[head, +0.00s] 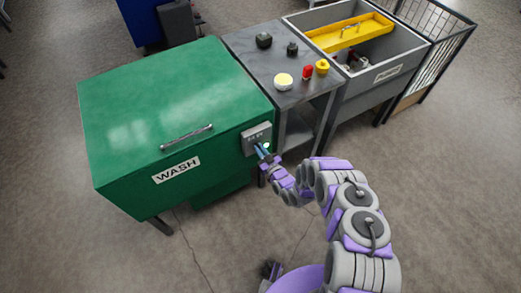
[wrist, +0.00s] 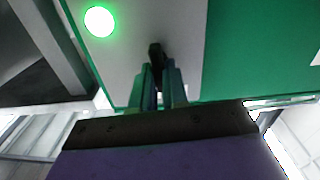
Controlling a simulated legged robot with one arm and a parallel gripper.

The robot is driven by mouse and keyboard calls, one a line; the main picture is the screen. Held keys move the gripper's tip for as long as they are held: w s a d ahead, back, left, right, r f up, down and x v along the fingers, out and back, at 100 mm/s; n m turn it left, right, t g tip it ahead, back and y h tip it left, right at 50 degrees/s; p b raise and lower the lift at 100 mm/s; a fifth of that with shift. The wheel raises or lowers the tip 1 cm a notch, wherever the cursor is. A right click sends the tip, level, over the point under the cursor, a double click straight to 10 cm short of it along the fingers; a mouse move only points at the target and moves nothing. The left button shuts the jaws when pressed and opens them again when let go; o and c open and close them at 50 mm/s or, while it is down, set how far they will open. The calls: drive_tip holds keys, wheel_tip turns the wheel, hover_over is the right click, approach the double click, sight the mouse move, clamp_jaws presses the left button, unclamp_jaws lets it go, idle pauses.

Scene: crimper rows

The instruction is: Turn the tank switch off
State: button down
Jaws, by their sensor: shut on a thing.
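The green tank (head: 165,110) with a WASH label and a top handle stands at the left in the head view. A grey switch panel (head: 257,133) is on its right front side. In the wrist view the panel (wrist: 125,55) carries a small dark switch lever (wrist: 154,50) and a round, lit green lamp (wrist: 99,21). My gripper (head: 262,149) is at the panel in the head view. In the wrist view my gripper (wrist: 160,70) is shut on the switch lever; its fingers hide the lower part of the lever.
A grey sink-like bin (head: 365,80) with a yellow tray (head: 350,31) stands further right. The floor in front is clear.

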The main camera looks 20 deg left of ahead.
drive_tip(key=n, duration=0.5)
drive_tip(key=shift+s+a+f, duration=0.1)
drive_tip(key=shift+s, duration=0.05)
idle(0.4)
drive_tip(key=c, duration=1.1)
unclamp_jaws()
drive_tip(key=shift+p, duration=0.3)
drive_tip(key=shift+c, duration=0.2)
drive_tip(key=p+v, duration=0.2)
drive_tip(key=v, duration=1.5)
drive_tip(key=shift+s, duration=0.1)
